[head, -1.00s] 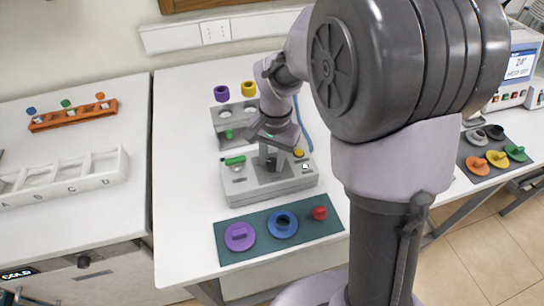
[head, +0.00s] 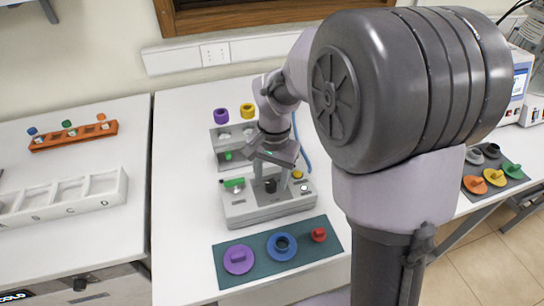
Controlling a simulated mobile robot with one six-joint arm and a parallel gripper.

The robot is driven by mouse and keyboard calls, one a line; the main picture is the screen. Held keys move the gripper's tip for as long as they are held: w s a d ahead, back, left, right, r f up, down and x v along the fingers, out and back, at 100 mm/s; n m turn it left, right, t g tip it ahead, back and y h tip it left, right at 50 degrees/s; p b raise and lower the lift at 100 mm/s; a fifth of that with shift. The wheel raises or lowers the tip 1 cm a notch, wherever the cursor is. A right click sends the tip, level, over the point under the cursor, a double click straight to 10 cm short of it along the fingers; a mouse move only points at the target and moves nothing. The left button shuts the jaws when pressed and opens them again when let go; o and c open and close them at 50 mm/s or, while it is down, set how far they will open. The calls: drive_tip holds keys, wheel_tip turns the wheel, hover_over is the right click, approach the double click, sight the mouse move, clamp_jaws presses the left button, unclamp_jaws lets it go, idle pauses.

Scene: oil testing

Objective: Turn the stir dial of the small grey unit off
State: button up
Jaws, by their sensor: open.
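The small grey unit (head: 262,209) stands on the white table in the middle of the head view, with a green lever-like part at its left and a yellow knob at its right. A dark dial (head: 270,185) shows on its top face, near the middle. I cannot read which way the dial points. My gripper (head: 277,177) is open and hangs over the middle of the unit, its fingers pointing down by the dark dial. Whether the fingers touch the dial cannot be told.
In front lies a dark green mat (head: 222,284) with a purple lid (head: 238,259), a blue ring (head: 282,246) and a red knob (head: 319,234).

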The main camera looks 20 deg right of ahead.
sight(274, 185)
wheel_tip(274, 185, up, 16)
drive_tip(key=p, duration=0.5)
drive_tip(key=shift+s+d+f, duration=0.2)
drive_tip(key=shift+s+d, duration=0.05)
